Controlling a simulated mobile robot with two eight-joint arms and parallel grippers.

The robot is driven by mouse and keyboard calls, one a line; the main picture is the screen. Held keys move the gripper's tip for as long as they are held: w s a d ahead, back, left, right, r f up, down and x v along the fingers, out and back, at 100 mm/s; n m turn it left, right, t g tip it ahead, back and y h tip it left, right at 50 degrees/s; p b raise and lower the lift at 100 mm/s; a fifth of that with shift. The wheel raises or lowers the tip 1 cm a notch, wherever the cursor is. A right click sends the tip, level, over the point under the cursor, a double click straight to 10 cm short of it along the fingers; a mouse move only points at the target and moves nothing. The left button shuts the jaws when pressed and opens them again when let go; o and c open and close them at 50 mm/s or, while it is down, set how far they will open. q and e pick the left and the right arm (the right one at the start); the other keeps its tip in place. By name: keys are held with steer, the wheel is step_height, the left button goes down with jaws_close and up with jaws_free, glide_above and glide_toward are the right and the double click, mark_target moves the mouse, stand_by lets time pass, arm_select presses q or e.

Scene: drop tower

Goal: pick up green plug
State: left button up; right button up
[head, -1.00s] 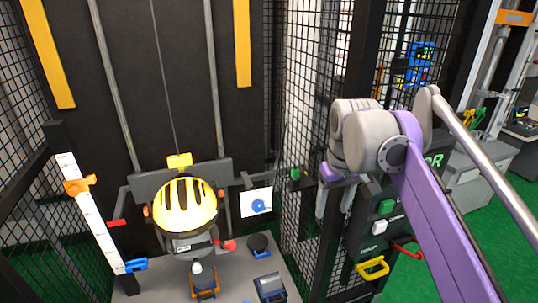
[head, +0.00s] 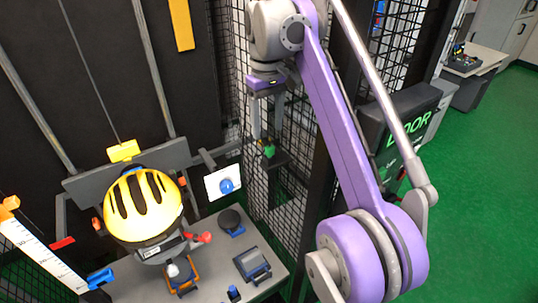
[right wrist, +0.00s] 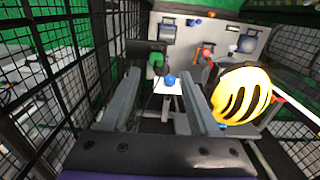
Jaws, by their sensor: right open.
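The green plug (head: 269,151) is small and sits on a dark bracket beside the wire mesh, right of the white card with the blue disc. In the right wrist view a green patch (right wrist: 156,60) shows on a dark block ahead, between the finger lines; it looks like the plug. My right gripper (head: 267,134) points down with its two grey fingers apart, just above the plug in the head view. Nothing is between the fingers, and I cannot tell whether they reach the plug. My left gripper is not in view.
The yellow helmet (head: 143,206) stands left of the gripper, near the white card (head: 223,182). The wire mesh (head: 297,185) is close beside the right gripper. A grey base plate (head: 213,268) holds several small items. The DOOR sign box (head: 400,115) is at the right.

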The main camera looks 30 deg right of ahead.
mark_target(270, 146)
steer(key=shift+w+f, duration=0.25)
steer(key=shift+f, duration=0.5)
steer(key=f, duration=0.2)
steer(key=f+b, duration=0.1)
steer(key=shift+s+d+f, duration=0.2)
steer(key=shift+d+f, duration=0.1)
steer(key=shift+d, duration=0.05)
steer(key=shift+s+f, duration=0.1)
steer(key=shift+f, duration=0.35)
steer(key=shift+w, duration=0.2)
steer(key=shift+c, duration=0.8)
jaws_close()
